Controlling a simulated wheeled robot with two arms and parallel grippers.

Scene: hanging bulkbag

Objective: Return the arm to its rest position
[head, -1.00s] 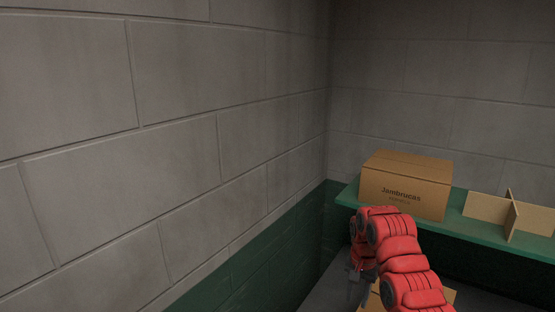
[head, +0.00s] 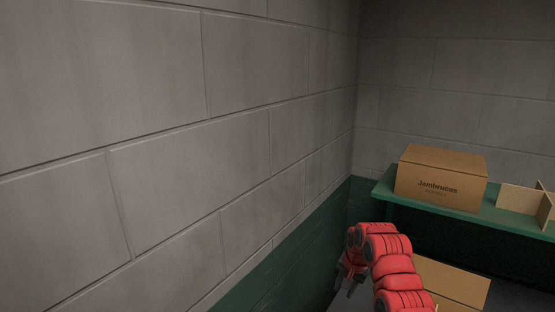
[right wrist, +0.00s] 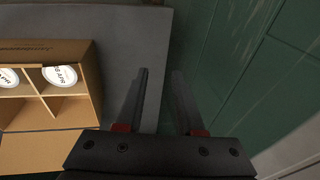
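My right arm is red and reaches up from the bottom of the head view, its wrist bent down. My right gripper (head: 345,284) points downward near the corner of the walls, left of the lower cardboard box. In the right wrist view the two dark fingers of this gripper (right wrist: 160,74) are apart with nothing between them. The gripper is open and empty, over grey floor and beside the green wall. My left gripper is not in view.
A closed cardboard box (head: 440,178) and cardboard dividers (head: 522,202) stand on a green shelf (head: 386,190). Below is a cardboard box (head: 455,284); the right wrist view shows an open compartmented box (right wrist: 55,105) holding white round-topped items. A block wall (head: 200,150) fills the left.

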